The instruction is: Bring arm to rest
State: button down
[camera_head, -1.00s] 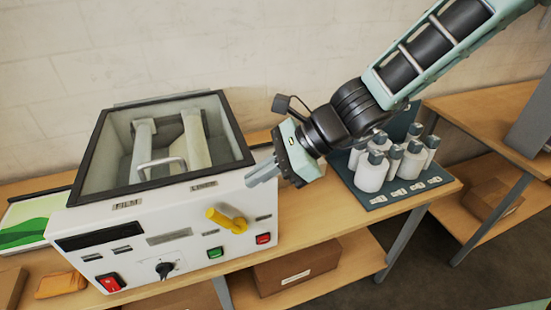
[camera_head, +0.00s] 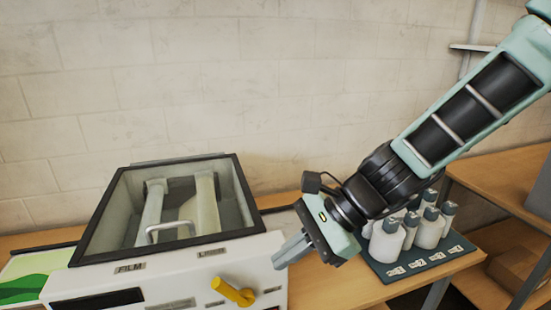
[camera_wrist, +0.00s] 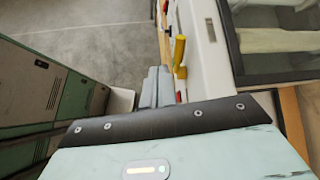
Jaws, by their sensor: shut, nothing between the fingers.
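My gripper (camera_head: 288,254) is shut and empty in the head view, in front of the laminator's right side. My arm reaches in from the upper right. The wrist view shows the closed fingers (camera_wrist: 155,86) beside the laminator's front face, apart from the yellow handle (camera_wrist: 180,50). The white laminator (camera_head: 200,262) stands on the bench at the left, its dark-framed clear lid (camera_head: 166,242) down over two rolls. Its yellow handle (camera_head: 234,292) also shows in the head view.
White bottles (camera_head: 430,228) stand on a dark labelled tray (camera_head: 420,265) behind and right of my gripper. A green-and-white sheet (camera_head: 25,275) lies left of the laminator. Green cabinets (camera_wrist: 50,90) and open floor (camera_wrist: 95,30) show in the wrist view.

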jog(key=s+d+f+n+t+h+b, duration=0.1)
jog(key=s+d+f+n+h+b, duration=0.7)
jog(key=s+n, duration=0.5)
jog(key=d+f+n+b, duration=0.2)
jog(key=d+f+n, duration=0.1)
jog(key=n, duration=0.4)
jog(key=shift+s+d+f+n+h+b, duration=0.3)
jog(key=shift+s+d+f+n+h, duration=0.05)
jog(key=shift+s+f+n+h, duration=0.05)
jog(key=c, duration=2.1)
grip_release()
jog(key=shift+c, duration=0.2)
